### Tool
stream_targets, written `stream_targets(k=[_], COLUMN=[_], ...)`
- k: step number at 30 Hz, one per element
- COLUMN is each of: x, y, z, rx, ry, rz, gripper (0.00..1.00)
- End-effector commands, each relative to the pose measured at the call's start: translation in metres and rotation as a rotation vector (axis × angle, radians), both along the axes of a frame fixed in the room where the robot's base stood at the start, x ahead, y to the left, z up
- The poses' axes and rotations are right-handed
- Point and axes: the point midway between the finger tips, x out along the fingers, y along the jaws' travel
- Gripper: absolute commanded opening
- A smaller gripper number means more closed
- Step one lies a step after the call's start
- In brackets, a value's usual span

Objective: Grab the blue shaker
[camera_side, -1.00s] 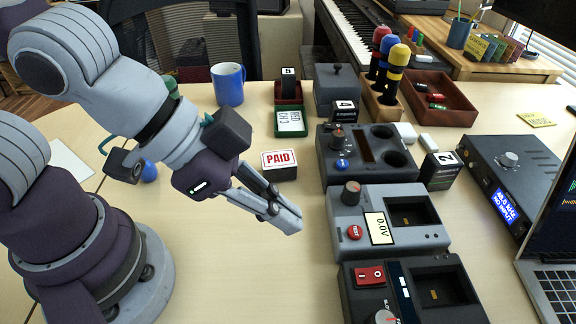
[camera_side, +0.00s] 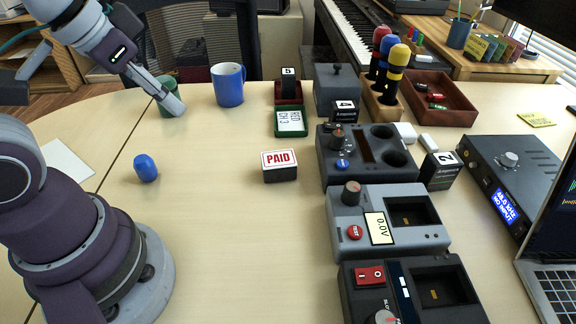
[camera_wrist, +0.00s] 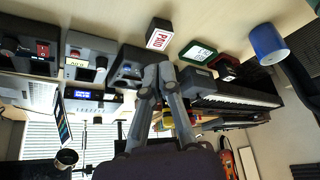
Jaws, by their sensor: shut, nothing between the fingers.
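The blue shaker (camera_side: 145,167) is a small, smooth, egg-shaped thing on the table, left of the PAID block and near my base in the side view. It does not show in the wrist view. My gripper (camera_side: 178,108) is in the upper left of the side view, raised and apart from the shaker, beyond it and to its right. Its fingers are together with nothing between them. The closed fingers also show in the wrist view (camera_wrist: 158,75).
A green cup (camera_side: 163,84) is partly hidden behind my gripper. A blue mug (camera_side: 228,85) stands to its right. A PAID block (camera_side: 279,166) sits mid-table. Grey devices (camera_side: 390,215) fill the right side. The table around the shaker is clear.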

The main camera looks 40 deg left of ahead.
Motion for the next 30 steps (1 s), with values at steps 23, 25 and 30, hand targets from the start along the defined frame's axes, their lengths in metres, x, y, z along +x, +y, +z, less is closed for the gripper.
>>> stream_targets(k=[23, 25, 30], x=[0.0003, 0.0003, 0.0003], y=[-0.0003, -0.0003, -0.0003], z=[-0.0001, -0.0001, -0.0001], rx=[0.000, 0.000, 0.000], ry=[0.000, 0.000, 0.000], rz=[-0.001, -0.001, -0.001], gripper=[0.65, 0.72, 0.72])
